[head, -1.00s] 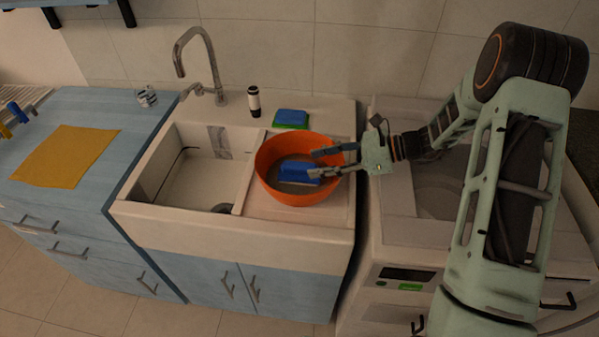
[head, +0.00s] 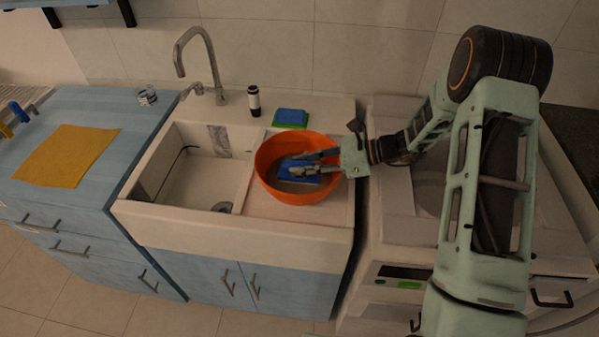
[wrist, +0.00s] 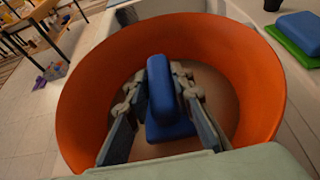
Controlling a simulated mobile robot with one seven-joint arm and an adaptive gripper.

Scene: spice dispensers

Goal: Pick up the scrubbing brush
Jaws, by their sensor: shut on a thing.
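The blue scrubbing brush (wrist: 161,95) is inside the orange bowl (wrist: 240,55), with its narrow upper part between the fingers of my gripper (wrist: 158,85) in the wrist view. My gripper is shut on it. In the head view, the brush (head: 297,171) shows as a blue patch in the orange bowl (head: 300,196), partly covered by my gripper (head: 291,164), which reaches in over the right rim. Whether the brush touches the bowl's bottom, I cannot tell.
The bowl stands on the drainboard right of the sink basin (head: 200,185). A blue sponge with a green base (head: 290,118) lies behind it. A dark-and-white bottle (head: 254,101) and the faucet (head: 205,65) stand at the back. A yellow cloth (head: 68,156) lies on the left counter.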

